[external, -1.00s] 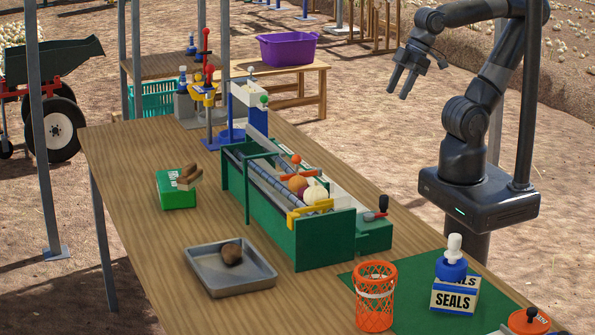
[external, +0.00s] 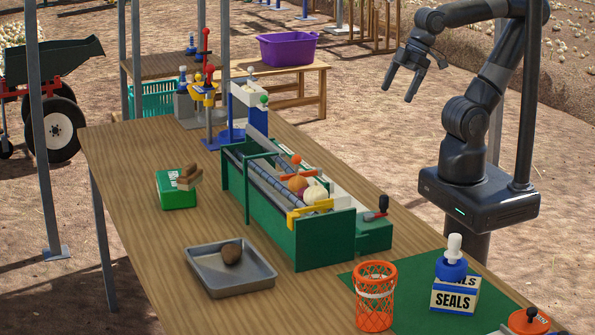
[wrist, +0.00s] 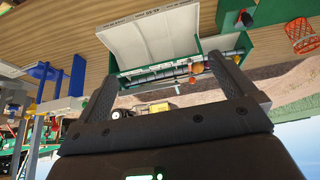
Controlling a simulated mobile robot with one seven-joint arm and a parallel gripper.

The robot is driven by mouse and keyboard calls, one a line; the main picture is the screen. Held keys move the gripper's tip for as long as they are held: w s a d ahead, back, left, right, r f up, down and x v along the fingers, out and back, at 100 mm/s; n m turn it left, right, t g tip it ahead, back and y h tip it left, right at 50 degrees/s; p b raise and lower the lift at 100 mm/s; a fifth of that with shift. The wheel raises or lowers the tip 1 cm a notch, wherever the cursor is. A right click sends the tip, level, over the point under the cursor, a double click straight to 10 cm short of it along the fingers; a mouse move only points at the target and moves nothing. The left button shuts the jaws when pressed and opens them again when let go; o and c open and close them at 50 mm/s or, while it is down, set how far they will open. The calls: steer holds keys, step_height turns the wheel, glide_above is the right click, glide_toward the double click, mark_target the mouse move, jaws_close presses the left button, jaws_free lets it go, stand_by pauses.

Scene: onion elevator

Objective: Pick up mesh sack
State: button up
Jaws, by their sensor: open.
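The mesh sack (external: 375,297) looks like an orange net cylinder with a white band. It stands upright on the green mat (external: 405,268) at the table's front right. It also shows at the right edge of the wrist view (wrist: 301,37). My gripper (external: 400,94) is open and empty, high up beyond the right side of the table, far from the sack. In the wrist view its two fingers (wrist: 165,92) are spread, with the green elevator (wrist: 185,70) beyond them.
A grey tray (external: 262,280) holds a brown lump. A green box (external: 178,198) is at left.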

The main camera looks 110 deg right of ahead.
steer(key=w+a+r+n, duration=0.1)
steer(key=w+a+r, duration=0.2)
steer(key=w, duration=0.4)
steer(key=w+a+r, duration=0.3)
steer(key=w+a, duration=0.1)
steer(key=w, duration=0.3)
steer(key=w+a+n+y, duration=0.1)
steer(key=w+a, duration=1.1)
steer(key=n+g, duration=0.2)
steer(key=n, duration=0.1)
glide_toward(374, 281)
steer(key=s+d+f, duration=0.1)
steer(key=s+d, duration=0.1)
steer(key=d, duration=0.2)
steer(key=shift+t+y, duration=0.3)
steer(key=shift+y, duration=0.2)
steer(key=shift+s+x, duration=0.2)
steer(key=shift+x, duration=2.6)
steer(key=shift+s+x, duration=0.15)
steer(key=shift+x, duration=2.65)
steer(key=shift+f, duration=0.15)
